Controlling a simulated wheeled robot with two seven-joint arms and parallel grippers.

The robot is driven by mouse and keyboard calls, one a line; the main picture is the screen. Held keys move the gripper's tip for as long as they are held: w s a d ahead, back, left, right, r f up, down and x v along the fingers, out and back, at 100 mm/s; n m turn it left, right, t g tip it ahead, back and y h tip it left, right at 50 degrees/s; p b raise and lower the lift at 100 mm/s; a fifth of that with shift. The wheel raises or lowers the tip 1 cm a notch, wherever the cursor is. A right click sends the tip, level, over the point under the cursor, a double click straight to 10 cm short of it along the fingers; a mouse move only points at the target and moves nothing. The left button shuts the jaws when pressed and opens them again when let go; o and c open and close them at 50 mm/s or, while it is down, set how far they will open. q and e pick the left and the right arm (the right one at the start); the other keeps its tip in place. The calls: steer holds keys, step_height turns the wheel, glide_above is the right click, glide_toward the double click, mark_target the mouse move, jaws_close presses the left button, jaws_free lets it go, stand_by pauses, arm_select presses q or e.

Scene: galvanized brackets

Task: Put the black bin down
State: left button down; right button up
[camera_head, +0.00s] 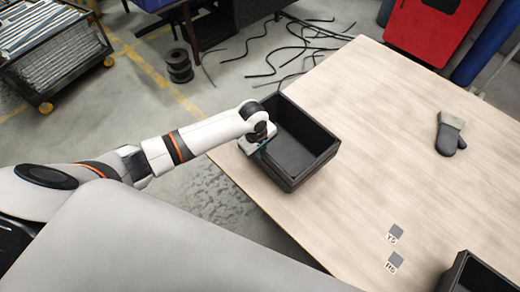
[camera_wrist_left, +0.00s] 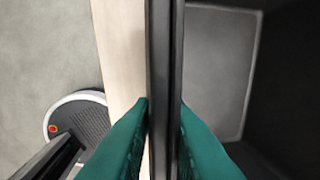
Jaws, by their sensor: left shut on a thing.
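The black bin (camera_head: 306,172) is an open, empty box at the table's left edge in the head view. It looks about level. I cannot tell whether its base touches the wooden table (camera_head: 400,120). My left gripper (camera_head: 259,150) is shut on the bin's left wall. In the left wrist view the green fingers of the left gripper (camera_wrist_left: 164,135) sit on either side of the bin wall (camera_wrist_left: 165,60), one outside and one inside. My right gripper is not in view.
Another black bin (camera_head: 476,274) stands at the lower right. Small grey marked squares (camera_head: 396,231) lie near it. A grey glove (camera_head: 451,134) lies at the right. The middle of the table is clear. Black cables (camera_head: 290,50) and spools (camera_head: 179,66) are on the floor.

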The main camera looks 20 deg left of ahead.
arm_select(q)
steer(key=shift+s+f, duration=0.35)
steer(key=shift+f, duration=0.1)
steer(key=c, duration=1.4)
jaws_free()
steer(key=shift+s+f, duration=0.15)
steer(key=shift+f, duration=0.05)
steer(key=shift+d, duration=0.1)
steer(key=r, duration=1.3)
steer(key=shift+s+a+r+b, duration=0.25)
steer(key=shift+a+b, duration=0.1)
steer(key=shift+a, duration=0.05)
